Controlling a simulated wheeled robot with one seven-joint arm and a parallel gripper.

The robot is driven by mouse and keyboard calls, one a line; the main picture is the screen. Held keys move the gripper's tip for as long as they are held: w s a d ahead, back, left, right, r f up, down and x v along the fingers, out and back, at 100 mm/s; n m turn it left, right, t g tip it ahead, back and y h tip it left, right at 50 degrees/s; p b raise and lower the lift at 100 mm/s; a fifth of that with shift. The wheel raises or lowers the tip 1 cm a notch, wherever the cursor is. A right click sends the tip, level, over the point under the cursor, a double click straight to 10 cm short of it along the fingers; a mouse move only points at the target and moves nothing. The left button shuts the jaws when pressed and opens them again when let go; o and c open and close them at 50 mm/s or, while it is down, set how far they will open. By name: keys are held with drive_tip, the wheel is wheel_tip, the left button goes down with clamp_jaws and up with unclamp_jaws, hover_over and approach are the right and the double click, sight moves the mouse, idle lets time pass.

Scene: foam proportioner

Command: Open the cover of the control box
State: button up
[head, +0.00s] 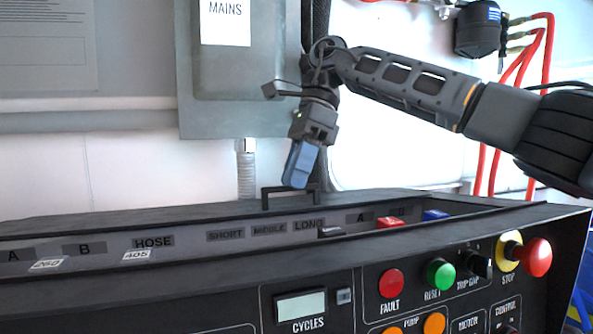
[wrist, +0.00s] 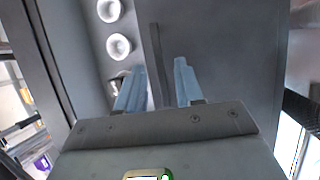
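The control box is a long dark console (head: 200,290) with a sloped front panel. A black bar handle (head: 266,196) stands on its top, behind the recessed label strip. The top surface (wrist: 225,50) around the handle fills much of the wrist view and looks closed. My gripper (head: 297,183) points down, its blue fingertips at the handle. In the wrist view, my gripper (wrist: 160,68) has its two blue fingers apart, with the dark handle bar (wrist: 155,50) running between them. I see a gap to the right finger; contact on the left is unclear.
The recessed strip has labels, a red switch (head: 391,222) and a blue switch (head: 436,215). The front has a red stop button (head: 537,257) and a green button (head: 440,274). A grey mains box (head: 240,95) hangs on the wall behind my gripper. Red hoses (head: 520,100) hang at right.

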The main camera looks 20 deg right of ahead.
drive_tip(key=v, duration=0.7)
drive_tip(key=shift+r+b, duration=0.35)
drive_tip(key=shift+r, duration=0.05)
drive_tip(key=shift+d, duration=0.15)
